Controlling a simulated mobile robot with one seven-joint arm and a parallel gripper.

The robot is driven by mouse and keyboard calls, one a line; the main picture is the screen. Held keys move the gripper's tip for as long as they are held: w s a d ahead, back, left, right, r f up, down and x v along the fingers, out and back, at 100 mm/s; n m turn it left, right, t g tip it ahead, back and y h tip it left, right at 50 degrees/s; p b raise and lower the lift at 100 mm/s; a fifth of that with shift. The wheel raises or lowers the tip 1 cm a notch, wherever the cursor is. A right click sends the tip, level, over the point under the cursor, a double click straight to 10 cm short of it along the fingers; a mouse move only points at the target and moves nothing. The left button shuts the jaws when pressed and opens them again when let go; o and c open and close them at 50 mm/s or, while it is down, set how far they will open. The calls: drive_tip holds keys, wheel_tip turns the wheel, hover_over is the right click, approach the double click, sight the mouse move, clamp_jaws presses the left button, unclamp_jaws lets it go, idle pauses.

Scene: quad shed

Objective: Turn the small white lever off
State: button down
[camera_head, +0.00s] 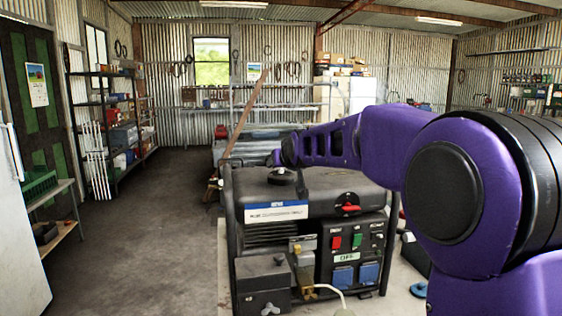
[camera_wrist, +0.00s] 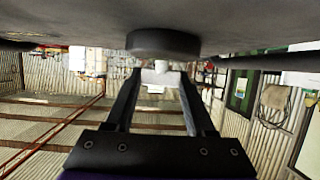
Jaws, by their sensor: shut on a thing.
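A dark generator (camera_head: 330,190) with a blue-and-white label stands ahead of me. A round black cap (camera_head: 282,177) sits on its top; what looks like this cap (camera_wrist: 163,43) is large at the top of the wrist view. The small white lever (camera_wrist: 161,66) shows just below the cap there, between my fingertips. My gripper (camera_wrist: 160,76) is shut on it.
The generator's front panel has a red knob (camera_head: 348,208), switches and blue socket covers (camera_head: 343,277). A wooden post (camera_head: 243,120) leans behind it. Shelves (camera_head: 110,120) line the left wall. The floor (camera_head: 140,220) to the left is clear.

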drive_tip(key=shift+m+h, duration=0.3)
idle(0.6)
drive_tip(key=shift+c, duration=1.2)
unclamp_jaws()
